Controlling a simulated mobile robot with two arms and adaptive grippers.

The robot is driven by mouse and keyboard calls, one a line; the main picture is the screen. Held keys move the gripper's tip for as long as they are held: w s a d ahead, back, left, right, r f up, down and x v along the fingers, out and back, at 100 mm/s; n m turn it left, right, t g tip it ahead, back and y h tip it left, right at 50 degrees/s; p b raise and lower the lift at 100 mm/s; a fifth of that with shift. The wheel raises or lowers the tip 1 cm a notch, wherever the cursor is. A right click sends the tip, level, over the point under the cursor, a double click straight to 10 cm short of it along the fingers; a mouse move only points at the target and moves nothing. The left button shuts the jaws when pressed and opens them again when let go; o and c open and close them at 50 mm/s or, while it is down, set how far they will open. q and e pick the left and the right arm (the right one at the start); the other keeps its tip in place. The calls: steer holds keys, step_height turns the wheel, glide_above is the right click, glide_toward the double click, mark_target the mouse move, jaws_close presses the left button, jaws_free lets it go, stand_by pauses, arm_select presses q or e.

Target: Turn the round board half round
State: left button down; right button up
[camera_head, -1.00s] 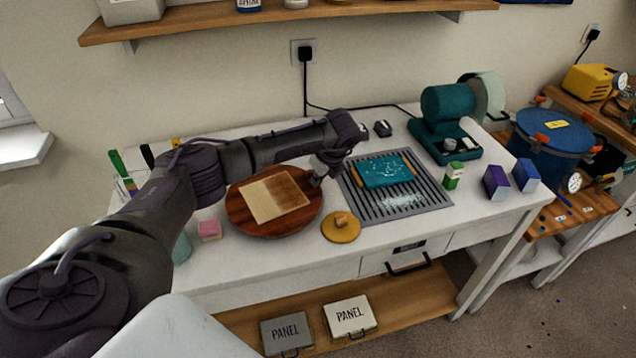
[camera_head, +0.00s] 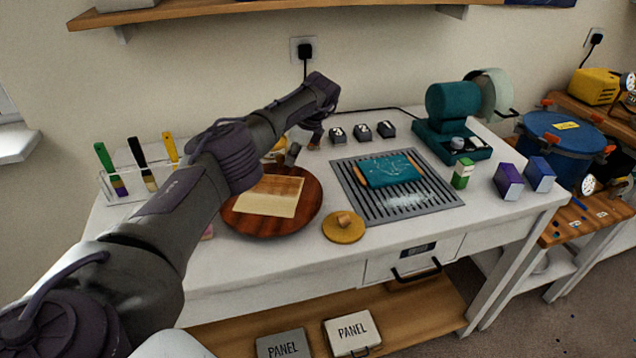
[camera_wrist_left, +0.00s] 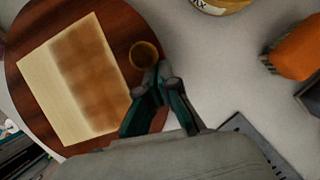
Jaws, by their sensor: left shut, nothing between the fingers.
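The round dark-wood board (camera_head: 308,205) lies on the white table. A pale square panel (camera_head: 268,204) with a brown stained part lies on it, the stain now toward the far side. A short round peg (camera_head: 293,154) stands at the board's far rim; it also shows in the left wrist view (camera_wrist_left: 145,55). My left gripper (camera_wrist_left: 156,74) is shut and empty, its fingertips low beside the peg and seemingly against it. The head view shows the gripper (camera_head: 315,140) just right of the peg. My right gripper is not in view.
A yellow disc with a knob (camera_head: 343,227) sits close to the board's right front. A slotted grey grate (camera_head: 437,203) with a teal piece lies right. Brushes in a clear holder (camera_head: 122,188) stand left. A yellow tub shows behind the board, partly hidden. Small dark blocks (camera_head: 361,132) stand at the back.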

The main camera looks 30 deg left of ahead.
arm_select(q)
steer(key=shift+s+a+r, duration=0.1)
steer(key=shift+s+a, duration=0.05)
steer(key=shift+a, duration=0.45)
steer(key=shift+s+a, duration=0.15)
steer(key=shift+a, duration=0.4)
steer(key=shift+s+a+p, duration=0.3)
steer(key=shift+a+p, duration=0.05)
steer(key=shift+a, duration=0.2)
steer(key=shift+s+a+p, duration=0.3)
steer(key=shift+a, duration=0.25)
steer(key=shift+a, duration=0.1)
